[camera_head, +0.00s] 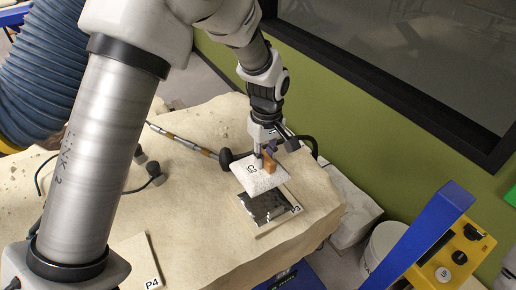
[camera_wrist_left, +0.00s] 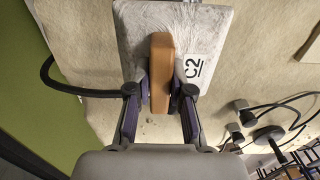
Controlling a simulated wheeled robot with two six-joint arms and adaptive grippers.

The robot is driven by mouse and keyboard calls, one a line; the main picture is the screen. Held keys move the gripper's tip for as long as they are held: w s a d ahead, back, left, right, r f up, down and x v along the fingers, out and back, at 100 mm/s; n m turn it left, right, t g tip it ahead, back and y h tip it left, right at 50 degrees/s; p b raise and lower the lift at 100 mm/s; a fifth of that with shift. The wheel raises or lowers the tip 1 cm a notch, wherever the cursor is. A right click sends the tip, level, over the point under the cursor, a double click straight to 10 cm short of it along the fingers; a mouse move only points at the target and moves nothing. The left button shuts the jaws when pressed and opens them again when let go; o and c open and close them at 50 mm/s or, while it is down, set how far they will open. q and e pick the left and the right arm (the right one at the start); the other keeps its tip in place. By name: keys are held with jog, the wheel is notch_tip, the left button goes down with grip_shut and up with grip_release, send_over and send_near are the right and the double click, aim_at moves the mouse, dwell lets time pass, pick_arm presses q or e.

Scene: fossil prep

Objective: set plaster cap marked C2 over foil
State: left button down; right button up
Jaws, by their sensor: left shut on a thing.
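The plaster cap marked C2 (camera_head: 256,184) is a pale slab with a tan upright handle (camera_wrist_left: 161,70) and a C2 label (camera_wrist_left: 194,68). My left gripper (camera_head: 265,153) is shut on that handle; in the left wrist view (camera_wrist_left: 160,92) its fingers lie on both sides of it. The dark shiny foil (camera_head: 268,207) lies on the pale block beside a P3 tag (camera_head: 296,209). In the head view the cap covers the foil's far edge, and the near part shows. I cannot tell the exact gap between them. The right gripper is out of view.
The large pale rock block (camera_head: 190,225) carries a plate tagged P4 (camera_head: 140,262) at its near left. A rod (camera_head: 180,140) and dark cables lie to the left. A blue and yellow machine (camera_head: 440,250) stands at the right.

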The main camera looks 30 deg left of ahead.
pick_arm(q)
jog(key=shift+s+d+f+b, duration=0.25)
jog(key=shift+d+f+b, duration=0.35)
jog(key=shift+f+b, duration=0.3)
jog(key=f, duration=0.1)
jog(key=a+f+b, duration=0.1)
jog(key=w+f+b, duration=0.1)
jog(key=shift+a+f, duration=0.2)
jog(key=shift+f, duration=0.1)
jog(key=shift+s+d+f+b, duration=0.1)
jog(key=shift+f+b, duration=0.15)
jog(key=shift+f, duration=0.15)
jog(key=shift+s+d+f+b, duration=0.1)
jog(key=shift+f+b, duration=0.15)
jog(key=shift+f, duration=0.15)
jog(key=shift+s+d+f, duration=0.15)
jog(key=shift+d+f, duration=0.05)
jog(key=shift+f, duration=0.45)
jog(key=shift+w+a+f+b, duration=0.2)
jog(key=shift+a+f+b, duration=0.05)
jog(key=shift+f+b, duration=0.1)
jog(key=shift+s+d, duration=0.15)
jog(key=shift+f, duration=0.15)
jog(key=c, duration=1)
grip_release()
